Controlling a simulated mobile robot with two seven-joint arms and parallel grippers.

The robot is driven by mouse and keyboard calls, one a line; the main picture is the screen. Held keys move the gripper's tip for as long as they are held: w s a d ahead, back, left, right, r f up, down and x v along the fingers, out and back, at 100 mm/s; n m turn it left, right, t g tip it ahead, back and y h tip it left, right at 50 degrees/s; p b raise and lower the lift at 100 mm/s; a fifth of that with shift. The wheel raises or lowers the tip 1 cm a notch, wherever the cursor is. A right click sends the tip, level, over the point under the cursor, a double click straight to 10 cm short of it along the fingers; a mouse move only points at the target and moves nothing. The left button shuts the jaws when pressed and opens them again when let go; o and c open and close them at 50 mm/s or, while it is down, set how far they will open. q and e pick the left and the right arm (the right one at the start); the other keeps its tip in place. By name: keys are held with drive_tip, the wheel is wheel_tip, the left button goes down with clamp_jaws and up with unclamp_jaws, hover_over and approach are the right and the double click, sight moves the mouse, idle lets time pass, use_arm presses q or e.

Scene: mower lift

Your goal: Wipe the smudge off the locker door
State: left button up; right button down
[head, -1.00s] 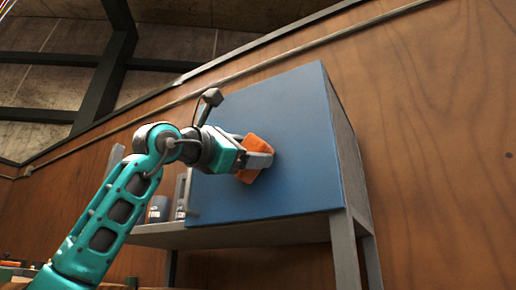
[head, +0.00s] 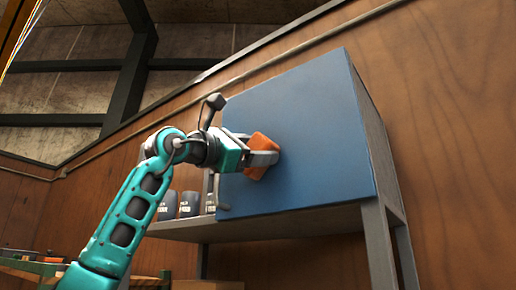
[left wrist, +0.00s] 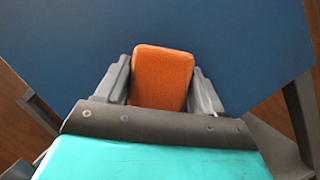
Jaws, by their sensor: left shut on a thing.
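The blue locker door (head: 315,130) faces me on a grey locker and fills much of the left wrist view (left wrist: 240,50). My left gripper (head: 264,158) is shut on an orange sponge (head: 258,143). The sponge is at the left part of the door, against it or very close; I cannot tell which. In the left wrist view the sponge (left wrist: 162,76) sits between the two fingers of the gripper (left wrist: 163,85). I see no smudge on the visible door; the patch behind the sponge and gripper is hidden. My right gripper is not in view.
Several dark cans (head: 189,204) stand on the locker's shelf (head: 190,228) left of the door. Grey legs (head: 378,245) hold the locker up before a wooden wall (head: 455,130). A green rack (head: 40,267) is at the lower left. The door's right part is clear.

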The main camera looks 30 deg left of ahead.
use_arm(q)
drive_tip(key=shift+s+a+b, duration=0.15)
drive_tip(key=shift+s+b, duration=0.3)
drive_tip(key=shift+s, duration=0.9)
drive_tip(key=shift+s+a+b, duration=0.1)
drive_tip(key=shift+s+b, duration=0.3)
drive_tip(key=shift+s, duration=1.2)
drive_tip(key=shift+s, duration=0.1)
drive_tip(key=s, duration=0.2)
drive_tip(key=shift+s+a, duration=0.1)
drive_tip(key=shift+s, duration=0.3)
